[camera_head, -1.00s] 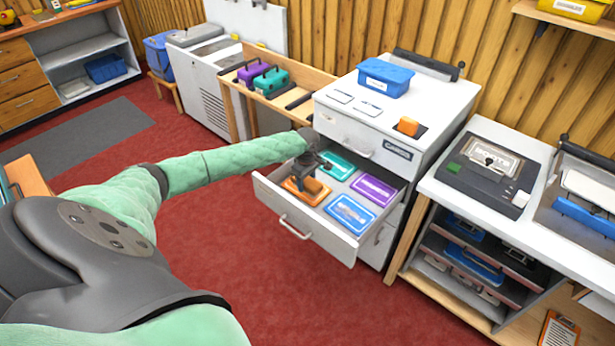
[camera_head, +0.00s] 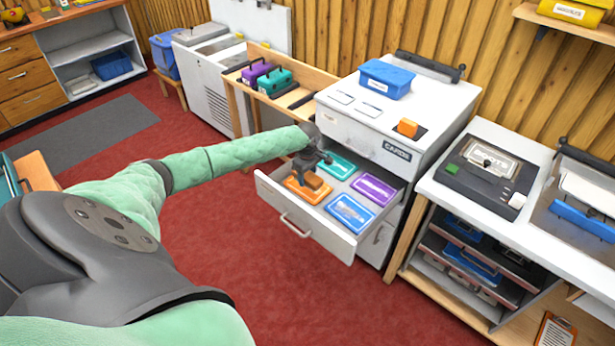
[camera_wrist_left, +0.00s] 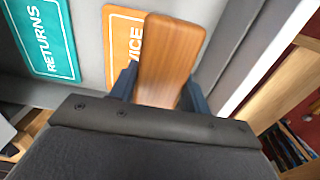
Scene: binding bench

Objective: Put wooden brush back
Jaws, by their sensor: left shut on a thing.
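A brown wooden block, the wooden brush (camera_wrist_left: 168,60), is between the two fingers of my left gripper (camera_wrist_left: 155,90) in the left wrist view. In the head view the brush (camera_head: 315,182) is small, and my left gripper (camera_head: 308,170) is over the open drawer (camera_head: 298,222), shut on it. The brush is above the orange card (camera_head: 298,189), which shows in the left wrist view with letters ending in "ICE" (camera_wrist_left: 122,45). Whether the brush touches the drawer floor cannot be told. My right gripper is not in view.
The drawer also holds a teal "RETURNS" card (camera_wrist_left: 45,35), a purple card (camera_head: 374,189) and a blue card (camera_head: 350,213). A blue box (camera_head: 386,79) and an orange block (camera_head: 408,128) stand on the cabinet top. A worktop with a black device (camera_head: 487,170) is to the right.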

